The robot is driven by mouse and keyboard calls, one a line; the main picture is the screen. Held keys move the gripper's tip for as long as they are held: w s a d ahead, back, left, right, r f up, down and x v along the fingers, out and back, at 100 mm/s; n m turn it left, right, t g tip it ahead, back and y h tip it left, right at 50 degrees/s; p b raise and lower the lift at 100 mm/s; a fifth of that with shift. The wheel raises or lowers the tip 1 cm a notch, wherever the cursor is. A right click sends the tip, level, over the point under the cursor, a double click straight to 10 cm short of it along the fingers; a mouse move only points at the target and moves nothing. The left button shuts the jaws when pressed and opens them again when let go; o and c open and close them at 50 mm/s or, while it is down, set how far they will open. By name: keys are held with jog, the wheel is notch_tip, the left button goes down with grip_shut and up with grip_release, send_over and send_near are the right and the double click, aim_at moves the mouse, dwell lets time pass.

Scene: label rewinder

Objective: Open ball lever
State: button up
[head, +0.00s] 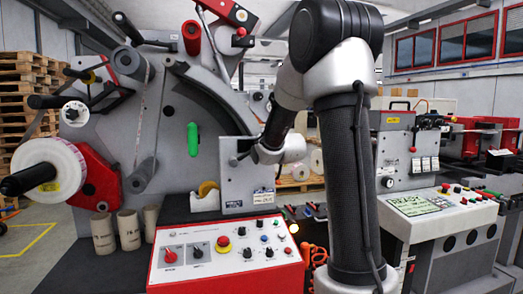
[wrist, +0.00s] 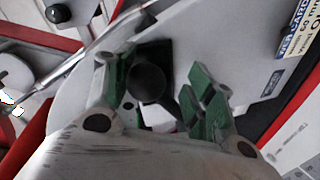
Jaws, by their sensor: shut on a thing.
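The ball lever shows in the wrist view as a round black knob (wrist: 147,82) in front of a dark square block. My gripper (wrist: 160,92) has its green-padded fingers on either side of the knob and is shut on it. The exact contact between pads and knob is partly hidden. In the head view, my arm reaches to the grey plate (head: 236,190) at the middle of the machine. My wrist and arm hide most of the lever there.
A control box (head: 225,262) with red and black knobs stands below the plate. A green handle (head: 193,139) is to the left. A white label roll (head: 48,172) and several cardboard cores (head: 103,234) are further left. A second console (head: 425,208) stands on the right.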

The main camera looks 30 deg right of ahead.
jog(key=o, duration=1.5)
jog(key=shift+w+a+r, duration=0.25)
jog(key=shift+a+r, duration=0.1)
jog(key=shift+o, duration=0.2)
jog(key=shift+f, duration=0.1)
jog(key=shift+s, duration=0.45)
jog(key=v, duration=1.1)
jog(key=shift+s, duration=0.1)
